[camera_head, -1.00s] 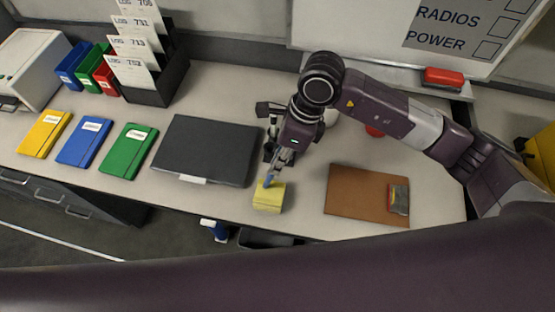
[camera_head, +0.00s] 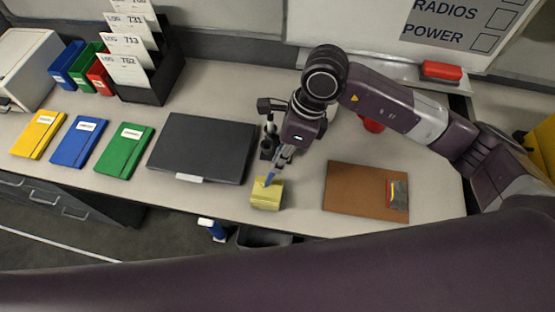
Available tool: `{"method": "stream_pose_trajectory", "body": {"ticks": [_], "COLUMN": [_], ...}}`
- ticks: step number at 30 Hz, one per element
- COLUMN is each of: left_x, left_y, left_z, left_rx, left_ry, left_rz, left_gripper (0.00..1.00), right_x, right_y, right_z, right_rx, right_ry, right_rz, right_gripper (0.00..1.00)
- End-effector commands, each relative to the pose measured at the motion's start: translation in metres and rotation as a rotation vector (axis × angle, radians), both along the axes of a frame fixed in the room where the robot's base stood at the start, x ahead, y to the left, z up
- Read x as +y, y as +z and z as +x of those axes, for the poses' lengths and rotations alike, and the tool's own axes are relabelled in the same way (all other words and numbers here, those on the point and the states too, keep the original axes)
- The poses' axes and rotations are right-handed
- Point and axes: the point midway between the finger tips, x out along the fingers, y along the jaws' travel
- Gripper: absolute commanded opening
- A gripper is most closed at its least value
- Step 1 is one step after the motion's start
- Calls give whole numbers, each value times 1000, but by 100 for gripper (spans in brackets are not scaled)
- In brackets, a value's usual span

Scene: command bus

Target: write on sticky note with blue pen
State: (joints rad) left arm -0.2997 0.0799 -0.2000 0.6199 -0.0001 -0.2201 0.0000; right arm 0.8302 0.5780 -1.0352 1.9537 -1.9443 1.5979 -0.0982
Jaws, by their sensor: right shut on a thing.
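The yellow sticky note pad (camera_head: 266,198) sits near the front edge of the desk, between the black laptop-like case and the brown clipboard. My right gripper (camera_head: 277,172) is above the pad's back side, shut on the blue pen (camera_head: 268,179). The pen points down, its lower end at or just over the top of the pad; I cannot tell whether it touches. Any mark on the note is too small to see. My left gripper is not in view; a dark purple arm link crosses the bottom.
The black case (camera_head: 203,148) lies left of the pad, the brown clipboard (camera_head: 352,190) right. Green (camera_head: 125,150), blue (camera_head: 80,141) and yellow (camera_head: 38,134) notebooks lie further left. A black card rack (camera_head: 165,80) stands behind. A dark bin (camera_head: 262,238) is below the front edge.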

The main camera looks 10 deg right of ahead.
Motion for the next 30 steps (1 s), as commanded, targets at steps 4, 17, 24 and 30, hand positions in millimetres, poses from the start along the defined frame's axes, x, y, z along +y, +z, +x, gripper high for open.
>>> {"method": "stream_pose_trajectory", "body": {"ticks": [4,17,24,30], "left_x": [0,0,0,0], "left_y": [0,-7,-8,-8], "left_z": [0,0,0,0], "left_rx": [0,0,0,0], "left_ry": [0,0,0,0], "left_rz": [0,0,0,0], "left_gripper": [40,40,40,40], "right_x": [-1,-6,-9,-9], "right_y": [0,-1,0,0], "right_z": [0,3,4,4], "right_rx": [0,0,0,0], "right_ry": [0,-1,-1,-1], "right_rz": [-1,-2,-1,-1], "right_gripper": [0,0,0,0]}}
